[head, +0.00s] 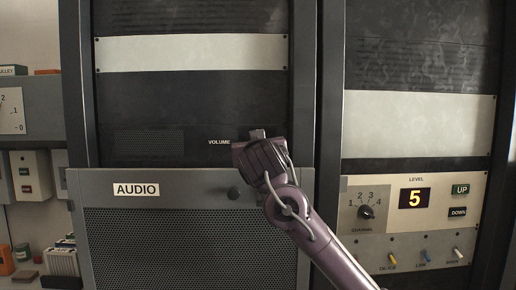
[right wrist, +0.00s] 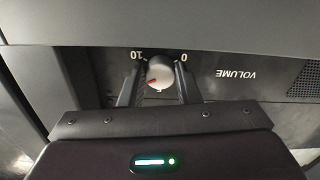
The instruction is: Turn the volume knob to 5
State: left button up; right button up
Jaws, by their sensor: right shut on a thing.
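The volume knob (right wrist: 160,72) is pale with a red pointer mark. It shows in the right wrist view, which sees the panel upside down. The labels 10 and 0 stand to the left and right above the knob there. The red mark points down and somewhat left, on the side away from both labels. My right gripper (right wrist: 158,78) is shut on the knob, one dark finger on each side. In the head view my right gripper (head: 257,142) covers the knob, beside the VOLUME label (head: 219,142). My left gripper is not in view.
The right rack has a channel dial (head: 366,212), a level display (head: 414,198) reading 5, UP and DOWN buttons, and several toggles. Shelves with small items stand left.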

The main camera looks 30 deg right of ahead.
jog(key=shift+r+n+p, duration=0.1)
jog(key=shift+n+p, duration=0.25)
jog(key=shift+n, duration=5.85)
jog(key=o, duration=1)
jog(key=shift+c, duration=0.2)
jog(key=shift+s, duration=0.1)
